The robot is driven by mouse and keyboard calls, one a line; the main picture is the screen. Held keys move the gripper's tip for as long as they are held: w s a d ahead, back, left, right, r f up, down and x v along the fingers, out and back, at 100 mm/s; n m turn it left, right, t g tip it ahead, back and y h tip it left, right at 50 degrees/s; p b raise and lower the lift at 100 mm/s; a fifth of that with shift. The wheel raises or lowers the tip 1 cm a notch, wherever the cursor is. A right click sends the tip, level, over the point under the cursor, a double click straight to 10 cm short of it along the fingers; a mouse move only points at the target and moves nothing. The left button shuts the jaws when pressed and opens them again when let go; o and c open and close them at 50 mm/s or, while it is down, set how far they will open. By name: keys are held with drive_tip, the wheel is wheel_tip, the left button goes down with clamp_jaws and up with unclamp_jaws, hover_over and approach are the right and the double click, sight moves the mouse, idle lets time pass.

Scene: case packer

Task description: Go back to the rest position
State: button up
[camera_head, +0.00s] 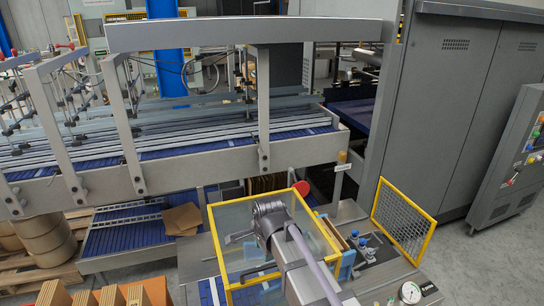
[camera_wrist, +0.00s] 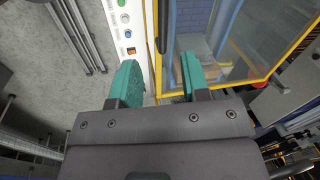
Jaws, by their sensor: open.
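My gripper (camera_wrist: 158,83) shows in the wrist view with two teal fingers set well apart and nothing between them. Past the fingers are a white control strip (camera_wrist: 128,30) with buttons and a yellow-framed clear guard (camera_wrist: 262,84). In the head view my arm reaches up from the bottom edge over the yellow-framed guard box (camera_head: 222,205). The gripper's fingers cannot be made out clearly in the head view.
A conveyor with a grey side beam (camera_head: 210,166) runs across the left and middle. A yellow mesh guard (camera_head: 403,222) stands right of my arm. Grey cabinets (camera_head: 455,100) and a button console (camera_head: 515,160) fill the right. Brown cartons (camera_head: 125,294) stand at the bottom left.

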drive_tip(key=s+d+f+n+g+b, duration=0.1)
drive_tip(key=s+d+f+n+b, duration=0.5)
drive_tip(key=d+f+b, duration=0.4)
drive_tip(key=s+d+f+n+b, duration=0.6)
drive_tip(key=d+f+b, duration=0.3)
drive_tip(key=f+b, duration=0.1)
drive_tip(key=shift+s+d+f+g+h, duration=0.25)
drive_tip(key=shift+s+d+g+h, duration=0.05)
drive_tip(key=shift+s+d+g, duration=0.1)
